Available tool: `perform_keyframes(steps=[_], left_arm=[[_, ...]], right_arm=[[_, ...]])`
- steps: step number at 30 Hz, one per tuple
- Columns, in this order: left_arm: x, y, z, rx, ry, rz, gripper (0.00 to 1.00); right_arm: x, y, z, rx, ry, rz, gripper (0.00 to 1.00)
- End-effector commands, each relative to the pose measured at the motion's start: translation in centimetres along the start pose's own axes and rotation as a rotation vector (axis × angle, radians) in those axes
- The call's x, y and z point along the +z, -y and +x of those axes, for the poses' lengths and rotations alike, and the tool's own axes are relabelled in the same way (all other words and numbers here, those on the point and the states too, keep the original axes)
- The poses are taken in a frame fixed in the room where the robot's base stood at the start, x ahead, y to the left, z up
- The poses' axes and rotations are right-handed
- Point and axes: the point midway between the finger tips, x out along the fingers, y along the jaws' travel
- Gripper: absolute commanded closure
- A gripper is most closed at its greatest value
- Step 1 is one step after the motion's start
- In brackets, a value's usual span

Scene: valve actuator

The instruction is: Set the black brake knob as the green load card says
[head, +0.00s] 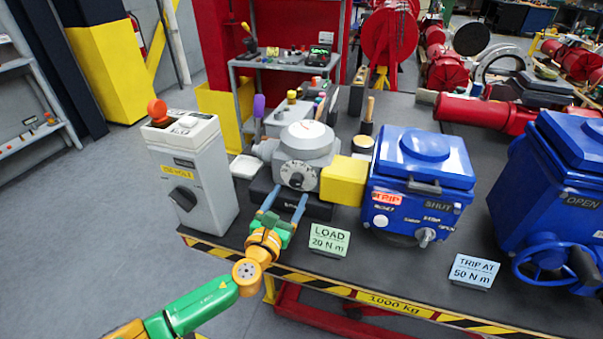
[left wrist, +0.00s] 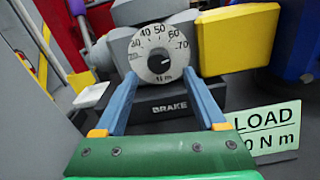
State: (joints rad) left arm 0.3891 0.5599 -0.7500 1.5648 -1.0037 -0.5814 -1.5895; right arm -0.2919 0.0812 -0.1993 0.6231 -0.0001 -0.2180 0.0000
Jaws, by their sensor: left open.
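The black brake knob (head: 297,178) sits at the centre of a white numbered dial on the grey brake unit (head: 308,141). In the left wrist view the knob (left wrist: 159,64) shows between my finger tips, with dial numbers from about 30 to 70 around it. The green load card (head: 329,240) stands in front and reads LOAD 20 N m; part of it shows in the left wrist view (left wrist: 266,128). My left gripper (head: 286,199) is open and empty, its two blue fingers pointing at the dial and apart from the knob. My right gripper is not in view.
A yellow block (head: 344,180) adjoins the brake unit on the right, beside a blue actuator (head: 418,190). A grey box with a black knob (head: 183,198) stands on the left. A light blue card (head: 474,270) reads TRIP AT 50 N m. The bench front edge is striped.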

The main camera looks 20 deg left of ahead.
Motion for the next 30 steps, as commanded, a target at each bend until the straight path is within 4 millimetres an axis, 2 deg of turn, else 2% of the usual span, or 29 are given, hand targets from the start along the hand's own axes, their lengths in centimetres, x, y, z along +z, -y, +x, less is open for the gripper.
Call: perform_keyframes(steps=[3, 9, 13, 20, 23, 28, 30], left_arm=[[-0.2, 0.0, 2.5, 0.004, 0.001, -0.002, 0.28], [-0.3, 0.0, 5.4, 0.002, -0.001, -0.004, 0.28], [-0.2, 0.0, 6.1, 0.002, -0.003, -0.005, 0.28], [-0.1, 0.0, 6.2, 0.001, -0.003, -0.005, 0.28], [-0.1, 0.0, 6.1, 0.001, -0.004, -0.006, 0.52], [-0.1, 0.0, 6.1, 0.001, -0.004, -0.006, 0.98], [-0.1, 0.0, 6.1, 0.001, -0.004, -0.006, 1.0]], right_arm=[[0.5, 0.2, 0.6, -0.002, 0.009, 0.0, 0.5], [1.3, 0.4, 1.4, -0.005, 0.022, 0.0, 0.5], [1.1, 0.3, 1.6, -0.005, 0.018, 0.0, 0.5], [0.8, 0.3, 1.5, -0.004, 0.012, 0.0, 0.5], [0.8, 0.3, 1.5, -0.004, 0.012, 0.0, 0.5], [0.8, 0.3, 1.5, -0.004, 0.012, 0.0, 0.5], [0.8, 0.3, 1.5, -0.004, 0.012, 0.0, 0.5]])
